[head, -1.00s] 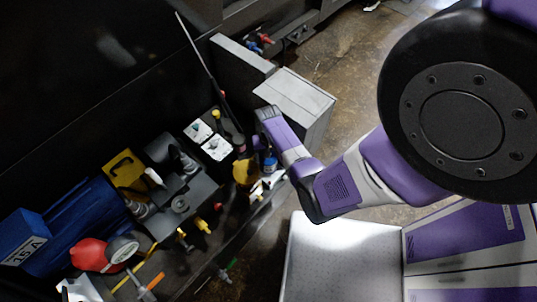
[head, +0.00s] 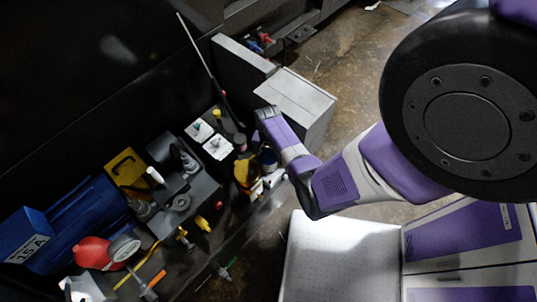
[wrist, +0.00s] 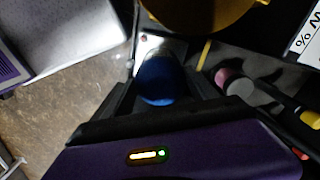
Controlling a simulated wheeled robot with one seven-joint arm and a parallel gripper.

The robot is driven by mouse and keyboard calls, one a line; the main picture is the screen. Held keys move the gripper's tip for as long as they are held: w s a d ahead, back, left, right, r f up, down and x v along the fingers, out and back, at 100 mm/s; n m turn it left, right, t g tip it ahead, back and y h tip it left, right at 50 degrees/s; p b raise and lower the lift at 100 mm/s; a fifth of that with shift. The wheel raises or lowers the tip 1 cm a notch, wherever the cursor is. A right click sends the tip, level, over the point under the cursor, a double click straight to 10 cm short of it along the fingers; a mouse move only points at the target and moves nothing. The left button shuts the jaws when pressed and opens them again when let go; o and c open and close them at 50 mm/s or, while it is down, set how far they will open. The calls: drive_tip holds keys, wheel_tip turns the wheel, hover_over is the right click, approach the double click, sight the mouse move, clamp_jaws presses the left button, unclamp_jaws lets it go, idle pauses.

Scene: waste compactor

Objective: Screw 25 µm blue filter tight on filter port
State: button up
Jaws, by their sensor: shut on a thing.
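The blue filter (wrist: 157,82) is a rounded blue cylinder between the fingers of my gripper (wrist: 160,92) in the wrist view. My gripper is shut on it. In the head view the filter (head: 269,157) shows small beside my gripper (head: 265,163), at the right end of the machine. A pale, whitish fitting (wrist: 165,46) lies directly beyond the filter in the wrist view. I cannot tell whether it is the filter port, or whether the filter's threads are engaged, because the filter's far end is hidden.
A yellow round part (wrist: 205,12) is close beyond the filter; it also shows in the head view (head: 243,172). A pink-capped dark cylinder (wrist: 232,80) lies to the right. A blue motor (head: 75,225) and red bulb (head: 92,253) are far left. A grey box (head: 295,98) stands behind.

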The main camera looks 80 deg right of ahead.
drive_tip(key=m+p, duration=0.1)
drive_tip(key=m, duration=0.3)
drive_tip(key=shift+m, duration=0.5)
drive_tip(key=m, duration=0.5)
drive_tip(key=shift+w+p, duration=0.1)
drive_tip(key=shift+p, duration=0.3)
drive_tip(key=o, duration=1.6)
drive_tip(key=shift+c, duration=0.3)
